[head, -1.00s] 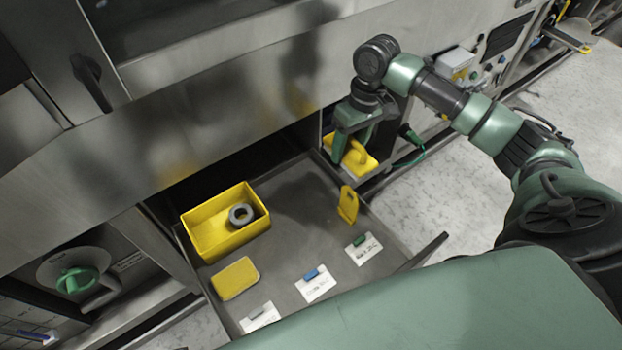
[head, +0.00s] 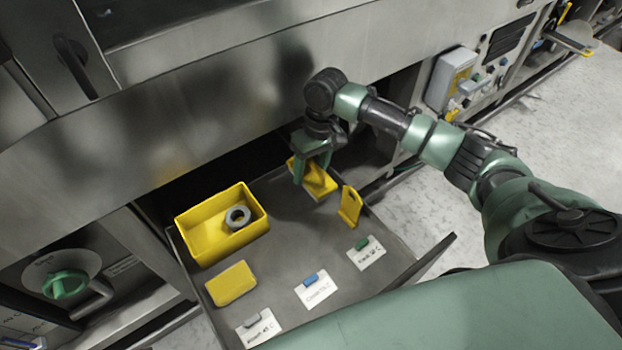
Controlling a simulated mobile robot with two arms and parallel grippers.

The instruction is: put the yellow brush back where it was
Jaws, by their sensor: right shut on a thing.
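The yellow brush (head: 319,183), a flat yellow block with a raised handle, is at the back right part of the grey metal tray (head: 285,240). My right gripper (head: 309,167) is shut on it from above, and its fingers hide part of the handle. I cannot tell whether the brush touches the tray or hangs just above it. My left gripper is not in view.
A yellow bin (head: 243,243) holding a grey ring (head: 237,217) stands at the tray's left. A yellow pad (head: 231,283) lies in front of it. An upright yellow piece (head: 350,206) stands close right of the brush. Labelled cards (head: 316,290) lie along the front.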

